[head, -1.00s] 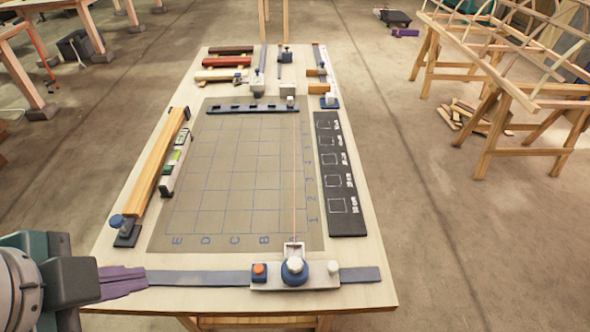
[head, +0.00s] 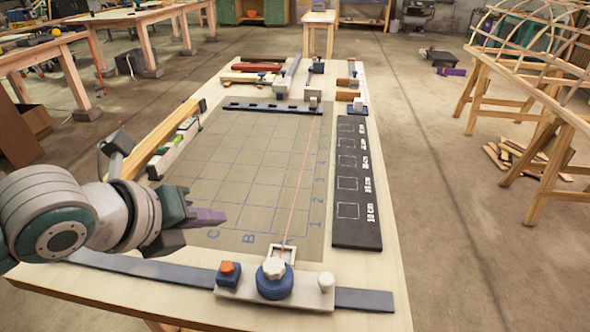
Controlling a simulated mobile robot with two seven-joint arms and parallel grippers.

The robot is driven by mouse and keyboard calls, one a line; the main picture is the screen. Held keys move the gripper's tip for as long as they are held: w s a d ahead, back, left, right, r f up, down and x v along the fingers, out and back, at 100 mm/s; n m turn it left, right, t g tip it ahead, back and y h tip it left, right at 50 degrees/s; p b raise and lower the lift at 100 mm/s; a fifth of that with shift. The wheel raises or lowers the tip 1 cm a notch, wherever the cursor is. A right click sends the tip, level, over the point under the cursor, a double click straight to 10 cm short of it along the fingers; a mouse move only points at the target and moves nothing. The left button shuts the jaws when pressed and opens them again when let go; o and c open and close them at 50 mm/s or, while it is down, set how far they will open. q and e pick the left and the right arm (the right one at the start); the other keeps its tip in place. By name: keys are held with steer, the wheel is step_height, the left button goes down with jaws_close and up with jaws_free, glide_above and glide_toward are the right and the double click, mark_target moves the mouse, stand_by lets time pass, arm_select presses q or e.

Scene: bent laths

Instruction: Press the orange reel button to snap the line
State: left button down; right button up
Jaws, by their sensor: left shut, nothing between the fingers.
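The orange button (head: 228,268) sits on a small blue block at the left end of the pale reel base (head: 305,292). A blue reel with a white knob (head: 274,273) stands at the middle of that base. A thin reddish line (head: 300,190) runs from the reel across the gridded mat to the rail at the far end. My left gripper (head: 222,217), with purple fingers, is shut and empty. It shows above the mat's near left part, up and left of the button and apart from it. My right gripper is not in view.
The reel base sits on a grey strip (head: 365,299) along the table's near edge. A black board with marked squares (head: 357,225) lies right of the mat (head: 262,160). A wooden beam and a level (head: 175,147) lie at the left, partly behind my arm. Tools lie at the far end.

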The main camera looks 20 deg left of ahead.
arm_select(q)
steer(key=shift+f, duration=0.15)
steer(key=b, duration=0.7)
glide_above(225, 276)
step_height(225, 276, down, 7)
steer(key=shift+r, duration=0.2)
steer(key=shift+f+b, duration=0.75)
steer(key=shift+f, duration=0.25)
steer(key=shift+f, duration=0.1)
stand_by(0.6)
steer(key=shift+f, duration=0.3)
steer(key=shift+f+b, duration=0.6)
steer(key=shift+f, duration=0.05)
stand_by(0.7)
steer(key=shift+r, duration=0.15)
steer(key=shift+r+p, duration=0.95)
steer(key=shift+p, duration=0.25)
